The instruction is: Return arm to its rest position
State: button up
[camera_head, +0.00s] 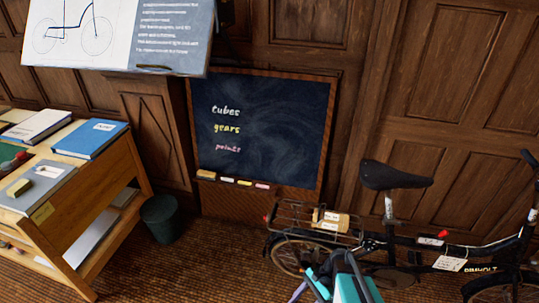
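Part of my arm (352,280), in teal and dark grey, shows at the bottom edge of the head view, right of centre. It rises in front of the rear part of a black bicycle (396,243). The lower part of the arm is cut off by the frame. I cannot make out my gripper's fingertips clearly, nor whether they are open or shut. No held object can be seen.
The bicycle, with a parcel on its rack (330,220), stands along the panelled wall (450,70). A chalkboard (262,120) leans there. A wooden desk (85,205) with books and a bin (162,218) stand left. The floor (190,270) between bin and bicycle is clear.

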jog(key=s+f+n+g+h, duration=0.1)
jog(key=s+f+n+h, duration=0.15)
jog(key=s, duration=0.35)
jog(key=s+f+n+g+h, duration=0.1)
jog(key=s+n, duration=0.2)
jog(key=s, duration=0.2)
jog(key=s+d+n+h, duration=0.2)
jog(key=d+n+h, duration=0.1)
jog(key=d+n, duration=0.3)
jog(key=shift+s+f+n+t, duration=0.3)
jog(key=shift+n+t, duration=0.1)
jog(key=shift+n, duration=0.55)
jog(key=shift+r+h, duration=0.1)
jog(key=shift+h, duration=0.15)
jog(key=shift+c, duration=0.5)
jog(key=c, duration=0.5)
jog(key=shift+o, duration=0.2)
